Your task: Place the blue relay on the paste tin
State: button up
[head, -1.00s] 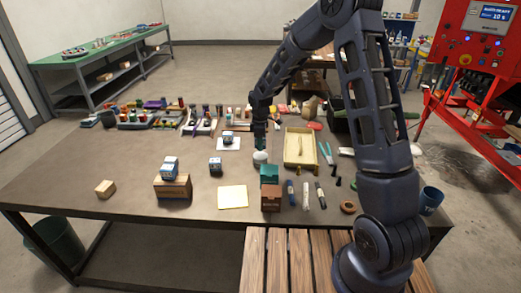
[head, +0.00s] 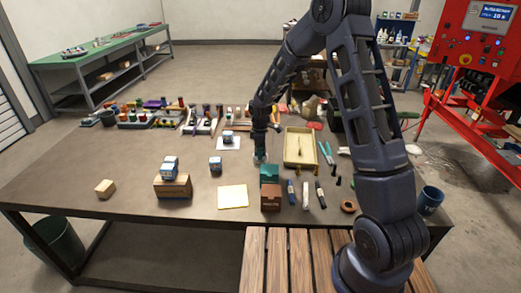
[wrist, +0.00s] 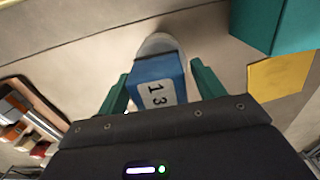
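My gripper (head: 260,157) is low over the table, just behind a teal box. A pale, rounded paste tin (wrist: 162,44) shows beyond and partly under the relay. I cannot tell whether the relay touches the tin. In the head view my gripper largely hides relay and tin.
The teal box (head: 269,174) sits on a brown box (head: 271,199) close in front of my gripper. A yellow tray (head: 287,158) is to the right.

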jog(key=shift+r, duration=0.15)
notch_tip(320, 180, up, 12)
dwell(0.5)
jog(key=s+d+r+m+t, duration=0.1)
jog(key=s+d+r+m, duration=0.35)
jog(key=d+r, duration=0.45)
jog(key=s+d+r+m+t, duration=0.1)
jog(key=s+d+r+m, duration=0.3)
jog(key=s+d+r, duration=0.5)
jog(key=s+d+r+m+t, duration=0.2)
jog(key=s+d+m, duration=0.7)
jog(key=s+d, duration=0.6)
jog(key=s, duration=0.2)
jog(key=shift+s+d+r+t, duration=0.15)
jog(key=shift+s+d+t, duration=0.05)
jog(key=shift+s+t, duration=0.1)
